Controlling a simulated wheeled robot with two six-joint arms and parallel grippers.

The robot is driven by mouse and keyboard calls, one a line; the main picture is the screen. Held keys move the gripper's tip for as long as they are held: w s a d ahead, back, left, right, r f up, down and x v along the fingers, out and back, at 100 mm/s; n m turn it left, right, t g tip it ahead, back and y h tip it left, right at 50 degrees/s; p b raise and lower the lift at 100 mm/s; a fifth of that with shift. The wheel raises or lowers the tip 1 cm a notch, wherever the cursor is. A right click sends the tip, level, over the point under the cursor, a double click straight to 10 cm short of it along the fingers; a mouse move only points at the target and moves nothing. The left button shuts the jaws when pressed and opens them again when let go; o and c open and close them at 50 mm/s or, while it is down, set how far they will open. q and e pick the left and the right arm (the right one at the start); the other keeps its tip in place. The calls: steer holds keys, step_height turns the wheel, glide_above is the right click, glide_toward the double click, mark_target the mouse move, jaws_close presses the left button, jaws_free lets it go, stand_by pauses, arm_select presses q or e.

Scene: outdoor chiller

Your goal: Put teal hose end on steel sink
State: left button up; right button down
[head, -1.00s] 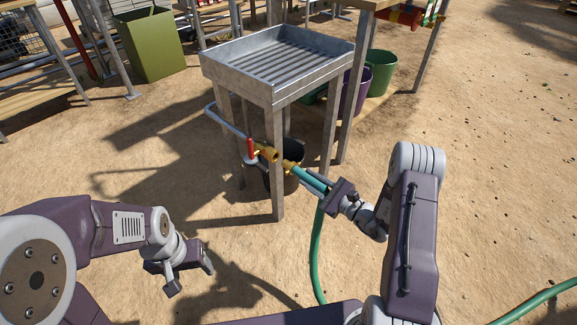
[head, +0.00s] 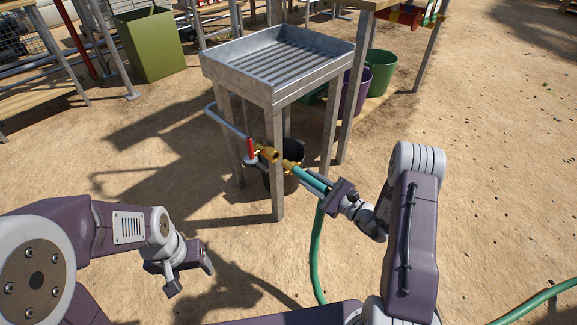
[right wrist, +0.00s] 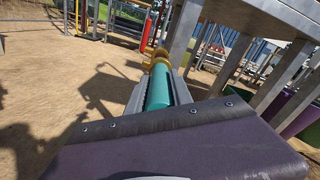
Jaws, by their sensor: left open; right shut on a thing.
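The teal hose end (head: 308,179) has a brass coupling (head: 291,167) at its tip and a green hose hanging below. My right gripper (head: 318,182) is shut on it below the sink, at the right of its front leg. In the right wrist view the teal hose end (right wrist: 159,88) lies between the fingers, coupling pointing away. A brass outlet (head: 267,153) with a red-handled valve (head: 250,149) is close to the coupling, with a small gap in the head view. The steel sink (head: 315,80) stands above on metal legs. My left gripper (head: 190,278) is open and empty at lower left.
A dark bucket (head: 291,158) stands under the sink, partly hidden by the front leg. Purple (head: 356,92) and green (head: 381,75) buckets stand at its right. An olive bin (head: 149,45) is at back left. Sandy ground in front is open.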

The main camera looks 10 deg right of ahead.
steer(key=s+d+r+m+h+p, duration=0.1)
steer(key=s+d+r+p, duration=0.3)
steer(key=d+r+p, duration=0.3)
steer(key=s+a+r+n+g+y+p, duration=0.25)
steer(key=s+a+n+g+y, duration=0.2)
steer(key=s, duration=0.55)
step_height(320, 180, up, 32)
steer(key=m+t+h+p, duration=0.5)
steer(key=t+p, duration=0.1)
steer(key=p, duration=3.2)
steer(key=shift+w+a+r+h, duration=0.15)
steer(key=shift+w+r+h, duration=0.1)
steer(key=shift+h, duration=0.1)
